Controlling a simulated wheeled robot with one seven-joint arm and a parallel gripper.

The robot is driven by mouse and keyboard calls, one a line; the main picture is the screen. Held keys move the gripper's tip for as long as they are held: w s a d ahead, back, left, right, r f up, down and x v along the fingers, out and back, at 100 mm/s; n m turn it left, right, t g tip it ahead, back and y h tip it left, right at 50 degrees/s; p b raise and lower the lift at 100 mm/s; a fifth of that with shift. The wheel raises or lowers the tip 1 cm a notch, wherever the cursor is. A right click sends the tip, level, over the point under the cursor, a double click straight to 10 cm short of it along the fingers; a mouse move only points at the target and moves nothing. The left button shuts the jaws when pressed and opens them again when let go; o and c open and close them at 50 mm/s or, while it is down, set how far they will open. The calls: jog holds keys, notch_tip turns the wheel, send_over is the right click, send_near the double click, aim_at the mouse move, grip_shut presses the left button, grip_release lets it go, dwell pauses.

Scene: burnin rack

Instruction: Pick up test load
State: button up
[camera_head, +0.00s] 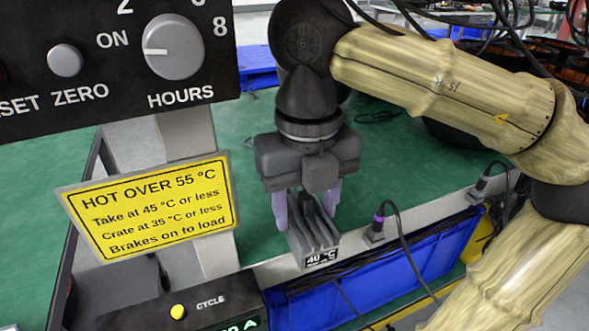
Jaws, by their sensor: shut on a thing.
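The test load (316,238) is a dark grey finned block with a small label reading "40 °C" on its front end. My gripper (306,208) points down with its two pale purple fingers on either side of the block, shut on it. The block is near the front edge of the green bench surface. Whether its underside touches the bench cannot be told. My arm reaches in from the right.
A black panel (120,60) with an HOURS knob (174,47) fills the upper left. A yellow warning sign (148,207) hangs below it. A box marked CYCLE (200,310) is at lower left. A cabled connector (376,228) sits right of the load, above a blue bin (420,255).

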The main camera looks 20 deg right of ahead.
jog(key=shift+s+r+p, duration=0.15)
jog(key=shift+s+p, duration=0.7)
jog(key=shift+p, duration=0.4)
jog(key=shift+s, duration=0.1)
jog(key=shift+f, duration=0.2)
